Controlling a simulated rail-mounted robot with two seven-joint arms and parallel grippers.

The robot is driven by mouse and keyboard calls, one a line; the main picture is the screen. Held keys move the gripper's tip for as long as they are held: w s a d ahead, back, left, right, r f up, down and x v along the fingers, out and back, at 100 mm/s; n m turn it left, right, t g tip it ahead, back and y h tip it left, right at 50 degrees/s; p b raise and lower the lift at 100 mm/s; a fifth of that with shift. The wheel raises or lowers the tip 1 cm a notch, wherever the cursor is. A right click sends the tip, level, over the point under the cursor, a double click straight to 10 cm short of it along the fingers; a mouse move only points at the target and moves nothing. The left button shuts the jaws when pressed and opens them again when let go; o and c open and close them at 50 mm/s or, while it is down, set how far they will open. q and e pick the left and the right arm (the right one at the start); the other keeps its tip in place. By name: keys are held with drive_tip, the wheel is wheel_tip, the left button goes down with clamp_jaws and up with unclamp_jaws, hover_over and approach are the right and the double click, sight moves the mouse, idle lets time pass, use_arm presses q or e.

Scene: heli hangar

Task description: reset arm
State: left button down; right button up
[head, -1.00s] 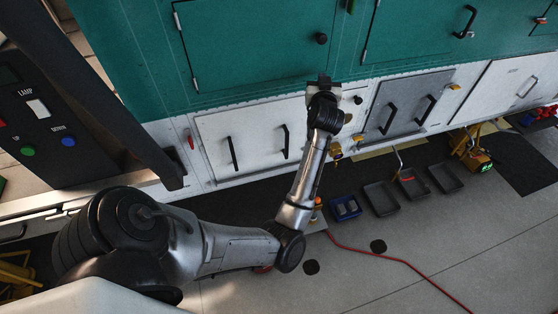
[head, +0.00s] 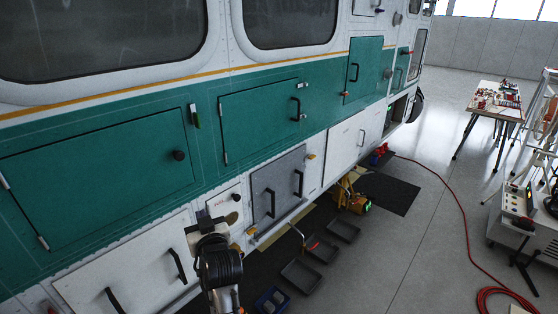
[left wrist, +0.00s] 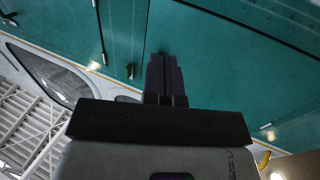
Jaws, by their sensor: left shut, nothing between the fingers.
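My left gripper (head: 206,218) shows at the lower middle of the head view, at the end of my dark wrist, in front of the helicopter's white lower panels. In the left wrist view its two dark fingers (left wrist: 165,72) lie together, shut and with nothing between them. They point at the green side of the helicopter (left wrist: 205,50); I cannot tell the gap to it. My right gripper is in neither view.
The helicopter side (head: 270,100) fills the left, with handled hatches and a grey panel (head: 277,185). Dark trays (head: 301,275), a blue bin (head: 272,301) and a yellow device (head: 352,197) stand below.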

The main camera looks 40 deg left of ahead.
use_arm(q)
drive_tip(key=w+d+f+m+t+h, duration=0.25)
drive_tip(key=d+m+t+h, duration=0.2)
drive_tip(key=d+h, duration=0.65)
drive_tip(key=s+d+f+m+g+h, duration=0.1)
drive_tip(key=s+d+f+m+h, duration=0.1)
drive_tip(key=s+d+f+m, duration=0.3)
drive_tip(key=d+f+m+g+h, duration=0.1)
drive_tip(key=d+f+m+h, duration=0.1)
drive_tip(key=d, duration=0.4)
drive_tip(key=s+d+f+m+g+h, duration=0.1)
drive_tip(key=s+d+f+m+g, duration=0.15)
drive_tip(key=s+f, duration=0.85)
drive_tip(key=s+d+f+m+g, duration=0.15)
drive_tip(key=s+f+g, duration=0.25)
drive_tip(key=s+f, duration=0.65)
wheel_tip(320, 180, up, 21)
drive_tip(key=s+p, duration=0.1)
drive_tip(key=p, duration=1.8)
drive_tip(key=shift+s+d+r+n+p, duration=0.15)
drive_tip(key=shift+s+d+n+p, duration=0.15)
drive_tip(key=shift+s+d+n, duration=0.05)
